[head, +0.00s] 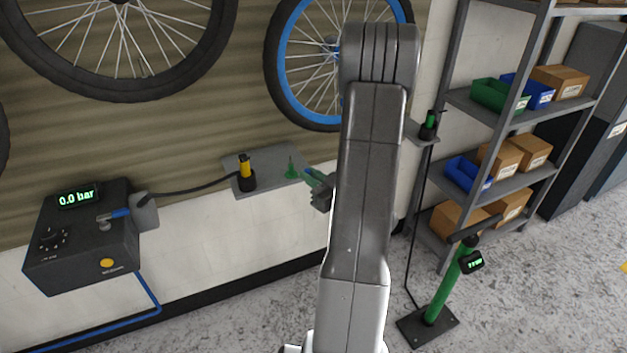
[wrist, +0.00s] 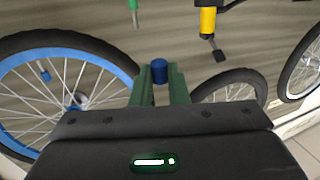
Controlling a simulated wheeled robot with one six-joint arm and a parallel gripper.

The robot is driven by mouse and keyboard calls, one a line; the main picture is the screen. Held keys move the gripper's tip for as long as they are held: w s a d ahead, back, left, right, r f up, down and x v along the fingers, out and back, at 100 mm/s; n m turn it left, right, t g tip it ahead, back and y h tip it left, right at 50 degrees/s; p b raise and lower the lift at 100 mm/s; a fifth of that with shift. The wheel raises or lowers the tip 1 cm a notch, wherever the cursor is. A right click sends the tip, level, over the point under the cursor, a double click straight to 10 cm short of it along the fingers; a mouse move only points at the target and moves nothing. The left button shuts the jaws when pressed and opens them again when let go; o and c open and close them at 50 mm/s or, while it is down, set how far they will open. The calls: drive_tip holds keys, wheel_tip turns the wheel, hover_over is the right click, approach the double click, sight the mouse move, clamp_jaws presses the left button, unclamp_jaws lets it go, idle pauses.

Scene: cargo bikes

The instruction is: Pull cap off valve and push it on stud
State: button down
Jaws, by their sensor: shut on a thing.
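A blue cap (wrist: 160,70) is held between the two green fingers of my gripper (wrist: 160,82) in the wrist view. The cap is upright in that picture and clear of other things. In the head view my gripper (head: 314,176) is beside the right end of a grey wall shelf (head: 268,182), partly hidden by my arm. A green pointed stud (head: 291,168) stands on this shelf, just left of the gripper. A green post also shows at the top of the wrist view (wrist: 134,8). I cannot tell which part is the valve.
A yellow-and-black fitting (head: 245,172) with a hose stands on the shelf left of the stud. A black box (head: 85,245) reads 0.0 bar. A blue-rimmed wheel (head: 285,75) hangs behind. A green pump (head: 447,280) and a rack of bins (head: 515,115) stand right.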

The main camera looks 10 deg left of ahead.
drive_tip(key=shift+w+a+p, duration=0.15)
drive_tip(key=shift+w+a, duration=1)
drive_tip(key=shift+w, duration=0.55)
drive_tip(key=shift+w+a+p, duration=0.15)
drive_tip(key=shift+w+a, duration=1.05)
drive_tip(key=shift+w, duration=0.55)
drive_tip(key=shift+w+a+p, duration=0.15)
drive_tip(key=shift+w+a, duration=1)
drive_tip(key=shift+w, duration=0.55)
drive_tip(key=shift+f+b, duration=0.25)
drive_tip(key=shift+b, duration=0.8)
drive_tip(key=shift+f+b, duration=0.6)
drive_tip(key=shift+b, duration=0.5)
drive_tip(key=c, duration=1.3)
unclamp_jaws()
drive_tip(key=shift+o, duration=0.3)
